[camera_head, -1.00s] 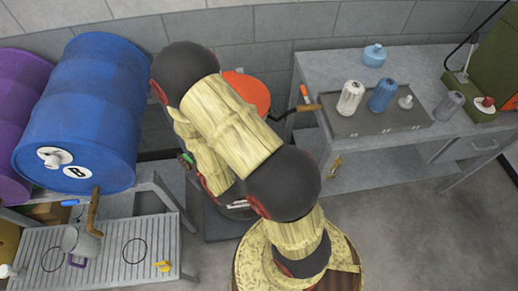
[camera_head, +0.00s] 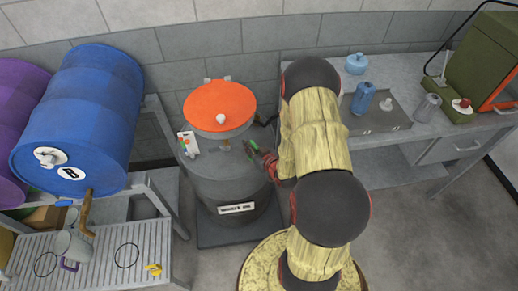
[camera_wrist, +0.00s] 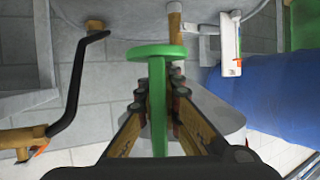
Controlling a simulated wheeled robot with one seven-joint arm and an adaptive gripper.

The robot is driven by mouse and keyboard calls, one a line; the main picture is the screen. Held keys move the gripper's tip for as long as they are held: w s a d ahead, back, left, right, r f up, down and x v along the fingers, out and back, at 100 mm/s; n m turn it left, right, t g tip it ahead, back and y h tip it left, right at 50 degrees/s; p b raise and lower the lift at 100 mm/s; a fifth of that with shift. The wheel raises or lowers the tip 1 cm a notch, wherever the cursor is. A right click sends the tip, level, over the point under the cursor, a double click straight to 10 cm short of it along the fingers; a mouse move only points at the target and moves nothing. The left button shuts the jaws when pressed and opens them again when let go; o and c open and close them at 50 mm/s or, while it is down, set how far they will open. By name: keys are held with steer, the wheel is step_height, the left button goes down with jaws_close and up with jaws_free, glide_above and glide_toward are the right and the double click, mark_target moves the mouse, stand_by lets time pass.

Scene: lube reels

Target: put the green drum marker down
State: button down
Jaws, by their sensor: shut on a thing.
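The green drum marker (camera_wrist: 158,90) is a green stem with a flat round end. It stands between the fingers of my gripper (camera_wrist: 158,108) in the wrist view, and the fingers are shut on its stem. In the head view the marker shows as a small green piece (camera_head: 252,145) at the tip of my gripper (camera_head: 264,156), at the right side of the dark grey drum (camera_head: 235,185). Whether the marker touches the drum is unclear.
The grey drum has an orange lid (camera_head: 212,103) and a small white holder with coloured pieces (camera_head: 188,143). Blue (camera_head: 80,115) and purple drums lie at left above a slatted bench. A black crank (camera_wrist: 80,75) shows in the wrist view. Bottles stand on the right table.

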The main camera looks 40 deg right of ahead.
steer(key=s+d, duration=0.1)
steer(key=d, duration=0.2)
steer(key=b, duration=0.4)
glide_above(254, 139)
steer(key=s+a, duration=0.2)
steer(key=s, duration=0.1)
steer(key=f, duration=0.9)
steer(key=shift+w+d+f, duration=0.15)
steer(key=shift+w+f, duration=0.1)
steer(key=shift+f, duration=0.1)
steer(key=shift+w+d+f, duration=0.15)
steer(key=shift+w+f, duration=0.1)
steer(key=shift+f, duration=0.15)
steer(key=shift+f+b, duration=0.8)
steer(key=shift+f, duration=0.6)
steer(key=shift+f, duration=0.2)
steer(key=c, duration=2.1)
jaws_free()
steer(key=shift+o, duration=0.6)
